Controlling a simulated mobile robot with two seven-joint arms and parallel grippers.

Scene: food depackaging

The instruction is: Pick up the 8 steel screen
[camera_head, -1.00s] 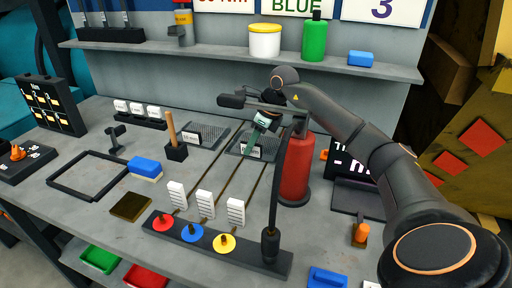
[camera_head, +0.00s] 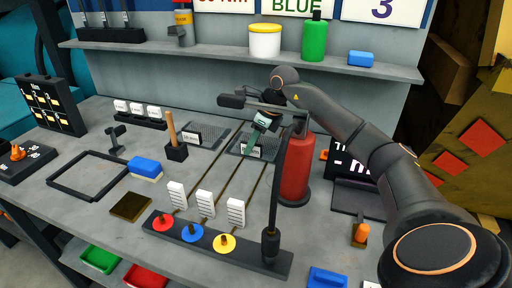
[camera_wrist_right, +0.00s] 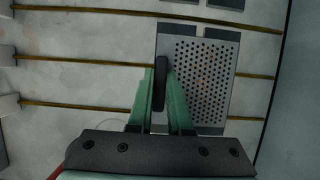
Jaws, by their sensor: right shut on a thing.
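My right gripper (camera_head: 254,143) is at the middle of the bench, pointing down over a perforated steel screen (camera_head: 238,148) with a small white label that I cannot read clearly. In the right wrist view the green fingers (camera_wrist_right: 160,103) are shut on the dark upright handle (camera_wrist_right: 161,70) at the left side of the screen (camera_wrist_right: 205,85). The screen looks flat; I cannot tell whether it touches the bench. Another labelled perforated screen (camera_head: 213,133) lies to its left. My left gripper is not in view.
A red cylinder (camera_head: 296,170) stands close to the right of the gripper. A black rail (camera_head: 265,258) with coloured discs and a black post (camera_head: 272,210) are in front. A wooden-handled tool (camera_head: 171,130) stands in a block to the left. A shelf (camera_head: 220,57) runs behind.

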